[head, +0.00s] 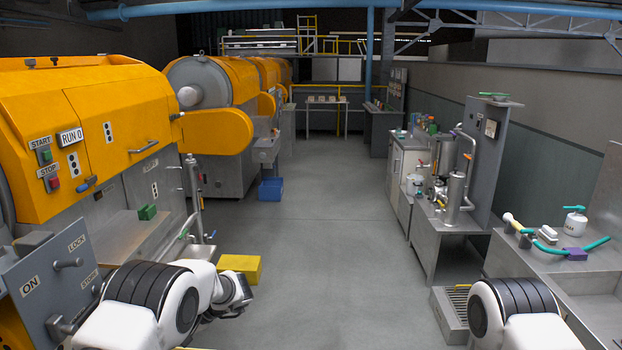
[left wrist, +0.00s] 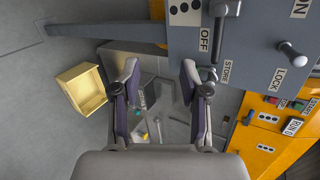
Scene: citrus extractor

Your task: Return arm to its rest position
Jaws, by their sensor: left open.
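My left arm comes in at the lower left of the head view, beside the grey lever panel (head: 45,275); its fingers cannot be made out there. In the left wrist view my left gripper (left wrist: 160,75) is open, with nothing between its two fingers. The same panel (left wrist: 245,45) shows there, marked OFF, STORE, LOCK and ON. One lever (left wrist: 217,35) by the OFF label is near the right finger, and whether they touch is unclear. Another lever (left wrist: 292,53) sits by LOCK. My right arm shows at the lower right of the head view, its gripper out of frame.
A yellow bin (head: 240,266) stands on the floor by my left arm. Orange machines (head: 100,110) line the left side. Steel benches, one with a white jug (head: 575,223), line the right. The middle floor (head: 330,210) is clear.

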